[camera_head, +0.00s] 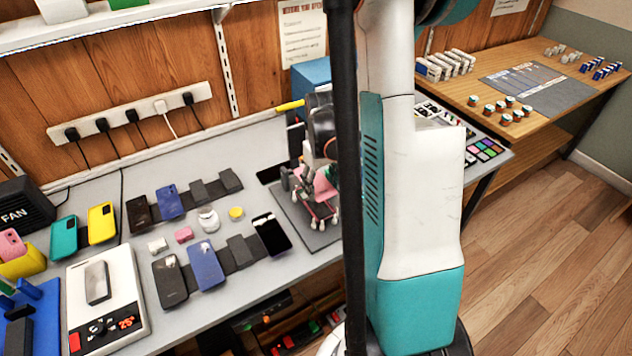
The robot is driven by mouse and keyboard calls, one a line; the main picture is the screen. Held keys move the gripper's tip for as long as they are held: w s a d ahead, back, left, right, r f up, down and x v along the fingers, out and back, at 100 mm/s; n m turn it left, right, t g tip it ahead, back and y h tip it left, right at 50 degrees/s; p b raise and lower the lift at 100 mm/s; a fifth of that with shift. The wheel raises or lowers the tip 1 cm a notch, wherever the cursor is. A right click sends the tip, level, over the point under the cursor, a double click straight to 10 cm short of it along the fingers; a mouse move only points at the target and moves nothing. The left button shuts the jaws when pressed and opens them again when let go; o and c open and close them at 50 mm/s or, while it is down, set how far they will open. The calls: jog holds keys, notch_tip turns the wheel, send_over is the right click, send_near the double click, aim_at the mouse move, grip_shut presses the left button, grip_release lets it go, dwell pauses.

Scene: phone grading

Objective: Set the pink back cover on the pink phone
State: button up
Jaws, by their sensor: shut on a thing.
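My gripper (319,218) is over the dark grey mat (297,216) near the bench's front right. It is shut on a pink flat piece (324,186), which looks like the pink back cover. The fingers and a black post of mine hide much of this piece. I cannot tell whether it touches anything beneath it, and no separate pink phone shows clearly under the gripper. Another pink phone-shaped thing (11,244) stands in a yellow holder (24,263) at the far left. I cannot tell whether it is a phone or a cover.
A dark phone (271,234) lies left of the mat. Several phones on dark stands, a small pink case (184,235) and a yellow round tin (236,213) lie further left. A second table (455,92) stands right.

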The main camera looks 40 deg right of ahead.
aim_at(321, 209)
jog(key=shift+f+b, duration=2.6)
jog(key=shift+f, duration=1)
jog(key=shift+f+b, duration=0.35)
jog(key=shift+b, duration=0.4)
jog(key=shift+s, duration=0.1)
jog(key=o, duration=0.9)
jog(key=shift+f, duration=0.1)
jog(key=shift+o, duration=0.2)
jog(key=o, duration=0.4)
